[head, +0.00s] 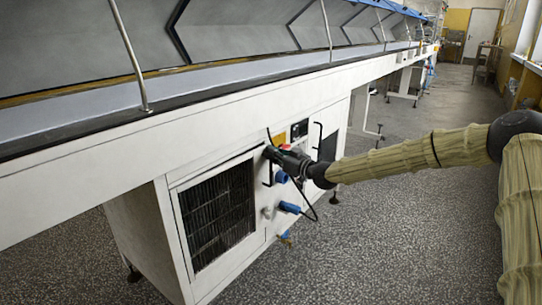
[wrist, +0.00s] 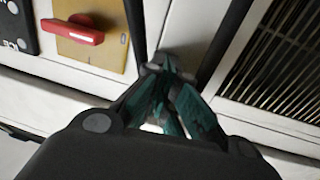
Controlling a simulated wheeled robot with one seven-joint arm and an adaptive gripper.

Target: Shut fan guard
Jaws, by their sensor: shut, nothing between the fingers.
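The fan guard, seemingly the white-framed dark grille (head: 217,214), is on the front of the white cabinet under the conveyor in the head view. A thin dark line runs along its top edge; I cannot tell whether it stands slightly ajar. Its grille (wrist: 283,58) also shows at upper right in the wrist view. A black bar handle (head: 265,177) is at its right side. My gripper (head: 270,153) is at the guard's upper right corner, close to the handle. In the wrist view my gripper (wrist: 163,72) has its fingertips together, empty, by the white panel; contact is unclear.
A red switch on a yellow plate (wrist: 85,35) is close beside my gripper. Blue plugs (head: 289,208) and a cable stick out below it. A second dark grille (head: 327,149) with a black handle (head: 318,137) is to the right. Speckled floor (head: 400,240) in front is clear.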

